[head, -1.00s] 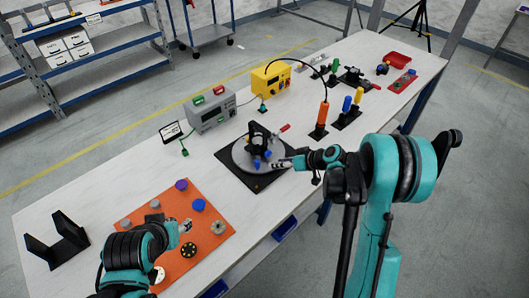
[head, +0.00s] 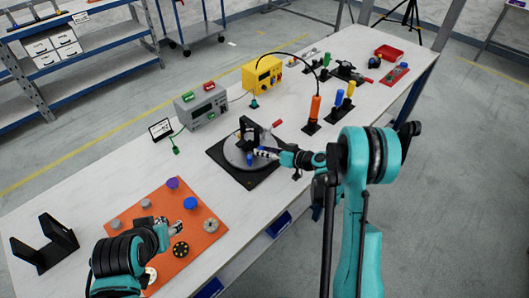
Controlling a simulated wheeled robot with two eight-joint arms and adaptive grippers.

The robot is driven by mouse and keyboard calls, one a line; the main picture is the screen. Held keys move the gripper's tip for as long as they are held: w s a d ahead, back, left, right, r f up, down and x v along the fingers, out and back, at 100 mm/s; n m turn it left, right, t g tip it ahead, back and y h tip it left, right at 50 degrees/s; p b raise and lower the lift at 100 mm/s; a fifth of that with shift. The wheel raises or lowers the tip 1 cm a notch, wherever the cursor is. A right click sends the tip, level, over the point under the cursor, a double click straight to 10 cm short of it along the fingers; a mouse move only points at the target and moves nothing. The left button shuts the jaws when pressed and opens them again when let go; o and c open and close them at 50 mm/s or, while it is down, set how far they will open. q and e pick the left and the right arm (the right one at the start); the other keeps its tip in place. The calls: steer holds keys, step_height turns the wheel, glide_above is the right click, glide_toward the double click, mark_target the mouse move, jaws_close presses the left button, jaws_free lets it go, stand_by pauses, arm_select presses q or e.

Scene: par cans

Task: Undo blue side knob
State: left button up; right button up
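A black fixture (head: 247,130) with a red-ended lever (head: 276,124) stands on a grey round plate (head: 233,154) over a black square base (head: 247,181). A small blue knob (head: 249,159) shows low on the fixture's near side. My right gripper (head: 259,152) reaches in from the right, its tips at the fixture's right side, right beside the blue knob. Whether it touches a knob is too small to tell, and it hides part of that side. My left gripper (head: 176,229) is over the orange board (head: 207,240) at lower left, away from the fixture.
The orange board carries purple (head: 172,183), blue (head: 190,203) and grey knobs. A grey box (head: 202,106) and a yellow box (head: 263,74) stand behind the fixture. An orange-handled tool (head: 315,107) stands at right.

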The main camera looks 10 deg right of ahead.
jaws_close()
steer(key=shift+s+a+n+t+h+b, duration=0.1)
steer(key=shift+n+t+h+b, duration=0.4)
steer(key=shift+n+h+b, duration=0.45)
steer(key=shift+n+t+h+b, duration=0.45)
steer(key=shift+n+b, duration=0.2)
steer(key=shift+n, duration=0.7)
jaws_free()
